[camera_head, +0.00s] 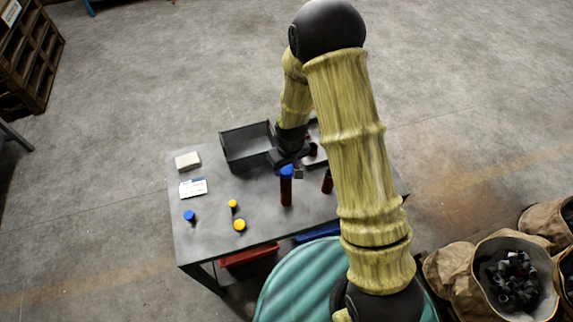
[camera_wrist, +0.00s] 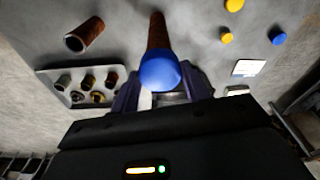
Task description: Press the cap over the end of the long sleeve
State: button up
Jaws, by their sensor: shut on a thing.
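A long dark red-brown sleeve (camera_head: 286,192) stands upright on the table, with a blue cap (camera_head: 286,171) at its upper end. My gripper (camera_head: 283,159) is at the top of the sleeve. In the wrist view the blue cap (camera_wrist: 160,71) sits between the fingers of my gripper (camera_wrist: 164,88), which are shut on it. The sleeve (camera_wrist: 158,32) runs away below the cap, in line with it. The cap's rim hides the join, so I cannot tell how far the cap is seated.
Another sleeve (camera_head: 327,182) with an open end stands to the right, partly behind my arm. A tray of short parts (camera_wrist: 85,84) shows in the wrist view. An empty dark bin (camera_head: 247,147) is at the back. A loose blue cap (camera_head: 189,215) and yellow caps (camera_head: 239,225) lie left.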

jog(key=shift+f, duration=0.1)
dwell(0.3)
jog(key=o, duration=1.5)
jog(key=shift+r+p, duration=1.8)
jog(key=shift+r, duration=0.75)
jog(key=s+d+r+m, duration=0.1)
jog(key=s+d+r, duration=0.3)
jog(key=r, duration=0.2)
jog(key=s+d+r+m+t, duration=0.1)
jog(key=s+d+r+m, duration=0.1)
jog(key=s+d+r, duration=0.2)
jog(key=s+d+r+m+b, duration=0.1)
jog(key=s+d+r+m, duration=0.1)
jog(key=s+d+r, duration=0.2)
jog(key=shift+s+d+r+h, duration=0.15)
jog(key=shift+d+r, duration=0.2)
jog(key=shift+r, duration=0.6)
jog(key=shift+w+d+r+h, duration=0.15)
jog(key=shift+d+r, duration=0.2)
jog(key=shift+r, duration=0.55)
